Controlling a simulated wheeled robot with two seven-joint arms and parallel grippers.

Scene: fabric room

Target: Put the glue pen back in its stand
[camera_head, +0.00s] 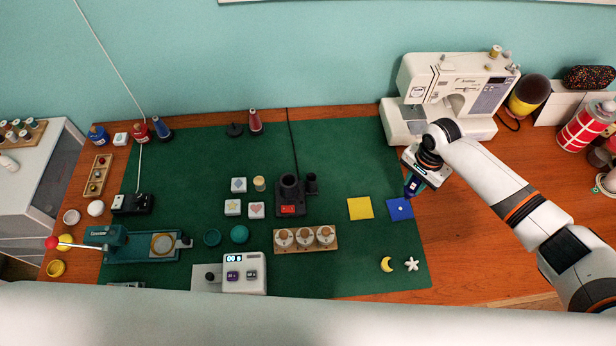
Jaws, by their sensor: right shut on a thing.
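My right gripper (414,183) is over the right edge of the green mat, shut on a small dark blue thing, which I take to be the glue pen (411,190). The pen is mostly hidden by the gripper, and its tip is above or near the blue fabric square (399,210), which has a white dot on it. I cannot tell whether the tip touches the square. A black stand with a red display (291,209) and a round well is on the middle of the mat, with a small black cup (311,184) at its right. My left gripper is not in view.
A yellow square (360,208) lies left of the blue one. A sewing machine (455,85) stands behind my right gripper. The mat (350,160) is bare between stand and gripper.

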